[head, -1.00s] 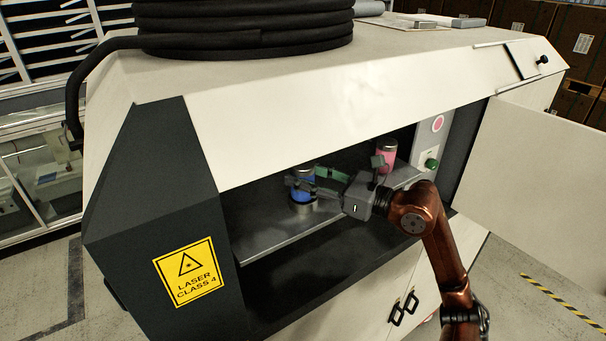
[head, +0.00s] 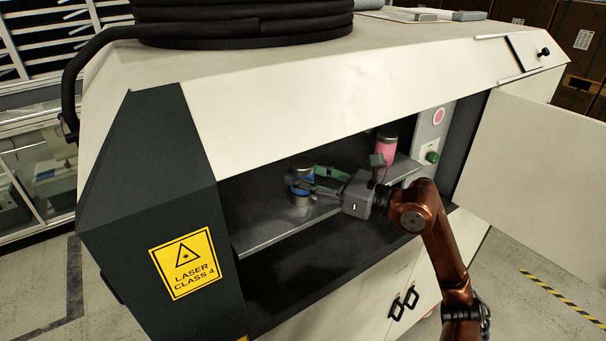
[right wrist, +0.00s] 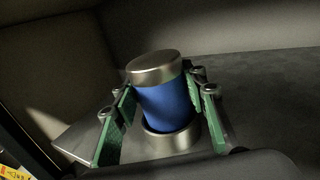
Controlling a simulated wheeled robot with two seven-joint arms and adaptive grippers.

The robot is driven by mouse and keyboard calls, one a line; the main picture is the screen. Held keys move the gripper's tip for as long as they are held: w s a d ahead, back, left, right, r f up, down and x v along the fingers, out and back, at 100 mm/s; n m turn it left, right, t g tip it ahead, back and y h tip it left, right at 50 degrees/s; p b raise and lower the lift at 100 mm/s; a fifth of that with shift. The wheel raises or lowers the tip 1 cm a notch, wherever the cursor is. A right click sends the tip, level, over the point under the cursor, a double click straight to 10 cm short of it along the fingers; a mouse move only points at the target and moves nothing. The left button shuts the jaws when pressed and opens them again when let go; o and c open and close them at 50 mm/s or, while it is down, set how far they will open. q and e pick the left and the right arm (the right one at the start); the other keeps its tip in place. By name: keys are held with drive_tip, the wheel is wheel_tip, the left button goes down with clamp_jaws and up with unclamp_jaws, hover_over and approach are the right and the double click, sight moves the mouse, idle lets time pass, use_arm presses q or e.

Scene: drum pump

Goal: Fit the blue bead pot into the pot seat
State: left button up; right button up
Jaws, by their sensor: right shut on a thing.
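The blue bead pot (head: 302,184) has a metal lid and stands inside the machine's opening. In the right wrist view the pot (right wrist: 167,103) has its lower end within the rim of the metal pot seat (right wrist: 172,143). The seat also shows in the head view (head: 300,202), small and dim. I cannot tell how deep the pot sits. My right gripper (head: 305,187) is shut on the pot, with its green-padded fingers on either side of it in the right wrist view (right wrist: 166,112). My left gripper is not in view.
A pink pot (head: 387,149) stands on the shelf (head: 262,238) to the right, behind my right gripper. The machine's sloping white hood (head: 310,110) overhangs the opening. An open door panel (head: 535,155) stands at the right. A green button (head: 432,157) is on the side panel.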

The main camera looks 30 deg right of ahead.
drive_tip(key=shift+s, duration=0.1)
drive_tip(key=o, duration=1.4)
drive_tip(key=shift+s+d, duration=0.1)
drive_tip(key=v, duration=1.1)
drive_tip(key=shift+s+d, duration=0.2)
drive_tip(key=shift+s, duration=0.15)
